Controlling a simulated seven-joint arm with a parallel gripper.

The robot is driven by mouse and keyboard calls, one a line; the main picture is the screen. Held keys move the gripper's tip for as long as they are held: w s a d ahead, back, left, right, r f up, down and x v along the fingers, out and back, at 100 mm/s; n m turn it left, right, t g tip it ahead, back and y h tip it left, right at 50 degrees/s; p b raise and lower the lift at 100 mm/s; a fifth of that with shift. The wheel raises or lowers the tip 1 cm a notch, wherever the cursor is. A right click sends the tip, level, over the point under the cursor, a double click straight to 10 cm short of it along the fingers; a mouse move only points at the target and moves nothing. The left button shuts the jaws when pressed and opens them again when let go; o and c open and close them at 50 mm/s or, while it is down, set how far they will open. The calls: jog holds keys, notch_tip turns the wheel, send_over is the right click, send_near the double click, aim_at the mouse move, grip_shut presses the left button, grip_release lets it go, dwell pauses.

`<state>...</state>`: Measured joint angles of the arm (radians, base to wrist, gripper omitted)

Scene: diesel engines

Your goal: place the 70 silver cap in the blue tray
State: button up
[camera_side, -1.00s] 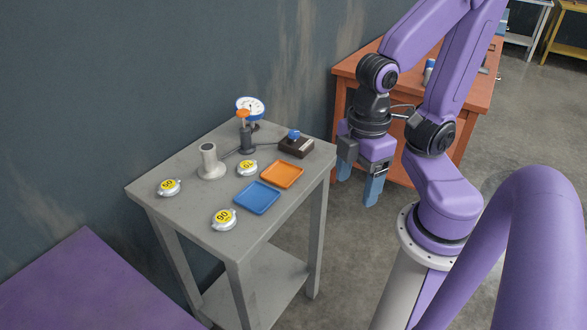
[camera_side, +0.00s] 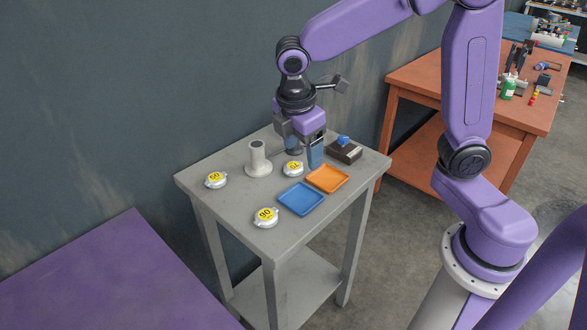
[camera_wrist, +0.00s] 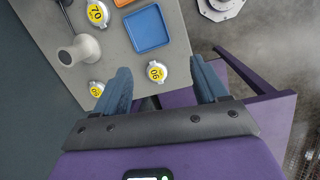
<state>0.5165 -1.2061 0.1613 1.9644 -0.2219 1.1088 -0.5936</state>
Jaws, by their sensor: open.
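The 70 silver cap (camera_side: 293,169), with a yellow label, lies on the grey table near the pale post; in the wrist view (camera_wrist: 97,14) its label reads 70. The empty blue tray (camera_side: 301,199) lies in front of it, flat on the table; it also shows in the wrist view (camera_wrist: 149,29). My gripper (camera_side: 304,152) is open and empty, above the table at the back, behind the 70 cap in the side view. In the wrist view its fingers (camera_wrist: 160,66) are spread, with a cap marked 90 showing between them.
The 90 cap (camera_side: 266,217) lies at the front and another yellow-labelled cap (camera_side: 215,180) at the left. A pale post (camera_side: 258,160), an orange tray (camera_side: 328,178) and a dark box with a blue knob (camera_side: 344,150) stand nearby. A dark wall runs behind.

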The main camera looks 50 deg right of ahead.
jog(key=w+d+f+n+h, duration=0.1)
jog(key=w+d, duration=0.1)
jog(key=w, duration=0.5)
jog(key=w+d+f+n+h, duration=0.1)
jog(key=w+d, duration=0.1)
jog(key=w, duration=0.4)
send_near(292, 167)
jog(key=shift+g, duration=0.4)
jog(key=x, duration=0.8)
jog(key=shift+w+d+f, duration=0.1)
jog(key=shift+w, duration=0.25)
jog(key=c, duration=0.9)
jog(key=shift+c, duration=0.2)
